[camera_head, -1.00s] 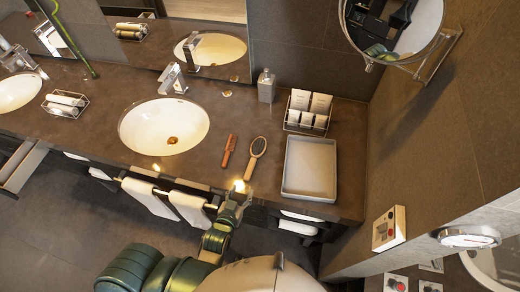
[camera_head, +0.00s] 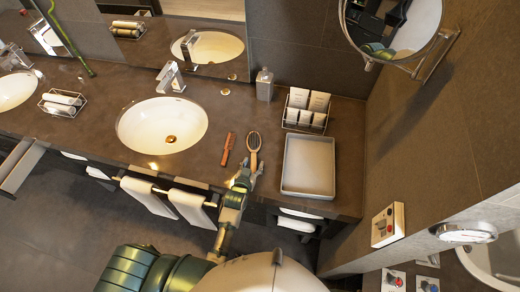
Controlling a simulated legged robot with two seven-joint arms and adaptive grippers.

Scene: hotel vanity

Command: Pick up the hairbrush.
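The hairbrush (camera_head: 254,141) lies on the dark counter between a reddish-brown comb (camera_head: 227,148) and the grey tray. Its oval bristle head points toward the wall and its handle toward the front edge. My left gripper (camera_head: 248,172) is at the handle end, over the counter's front edge, and covers the lower part of the handle. I cannot tell whether its fingers are closed on the handle. My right gripper is not in view.
A grey tray (camera_head: 307,187) sits right of the brush, with a rack of packets (camera_head: 306,110) behind it. A dispenser bottle (camera_head: 264,85) stands near the wall. The sink (camera_head: 162,124) is to the left. Towels (camera_head: 188,205) hang below the counter edge.

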